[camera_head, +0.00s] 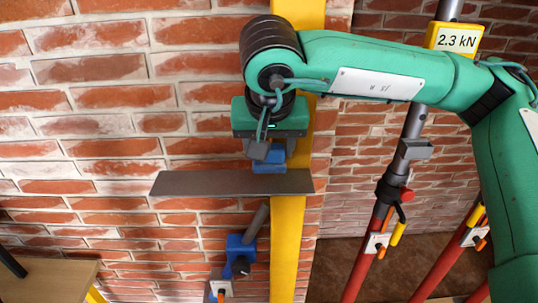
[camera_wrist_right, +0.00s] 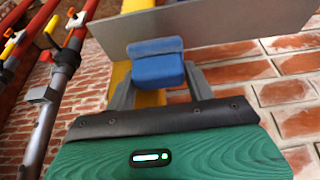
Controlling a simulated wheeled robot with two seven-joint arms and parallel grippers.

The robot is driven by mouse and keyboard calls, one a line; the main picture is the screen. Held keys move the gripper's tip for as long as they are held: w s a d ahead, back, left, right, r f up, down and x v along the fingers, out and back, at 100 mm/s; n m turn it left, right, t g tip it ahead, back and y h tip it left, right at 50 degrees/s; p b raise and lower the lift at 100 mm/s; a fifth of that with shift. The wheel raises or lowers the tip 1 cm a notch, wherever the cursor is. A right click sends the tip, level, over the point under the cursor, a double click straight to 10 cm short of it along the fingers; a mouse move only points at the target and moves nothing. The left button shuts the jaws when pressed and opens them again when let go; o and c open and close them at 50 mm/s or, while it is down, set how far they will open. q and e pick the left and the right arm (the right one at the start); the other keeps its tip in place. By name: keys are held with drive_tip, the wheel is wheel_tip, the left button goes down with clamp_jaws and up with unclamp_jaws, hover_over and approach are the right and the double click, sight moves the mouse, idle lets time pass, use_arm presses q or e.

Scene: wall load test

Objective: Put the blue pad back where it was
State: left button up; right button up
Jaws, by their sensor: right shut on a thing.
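The blue pad (camera_head: 270,165) is between the fingers of my right gripper (camera_head: 268,152), at the yellow upright and by the upper edge of a flat grey plate (camera_head: 220,183). In the right wrist view the pad (camera_wrist_right: 158,70) sits between the two grey fingers, with the plate (camera_wrist_right: 225,32) close behind it. I cannot tell whether the pad touches the plate. My right gripper is shut on the pad. My left gripper is not in view.
A yellow upright (camera_head: 287,250) stands against the brick wall (camera_head: 130,120). A blue clamp with a grey rod (camera_head: 241,252) is below the plate. Red and grey props (camera_head: 370,240) stand right, with a "2.3 kN" readout (camera_head: 455,40). A wooden top (camera_head: 45,280) is lower left.

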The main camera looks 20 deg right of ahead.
sight(269, 162)
wheel_tip(269, 162, down, 2)
drive_tip(key=shift+f+p, duration=0.15)
drive_tip(key=shift+p, duration=0.45)
drive_tip(key=shift+f+p, duration=0.35)
drive_tip(key=shift+f, duration=0.05)
drive_tip(key=shift+w+f, duration=0.2)
drive_tip(key=shift+f, duration=0.15)
drive_tip(key=shift+f, duration=0.1)
drive_tip(key=o, duration=0.9)
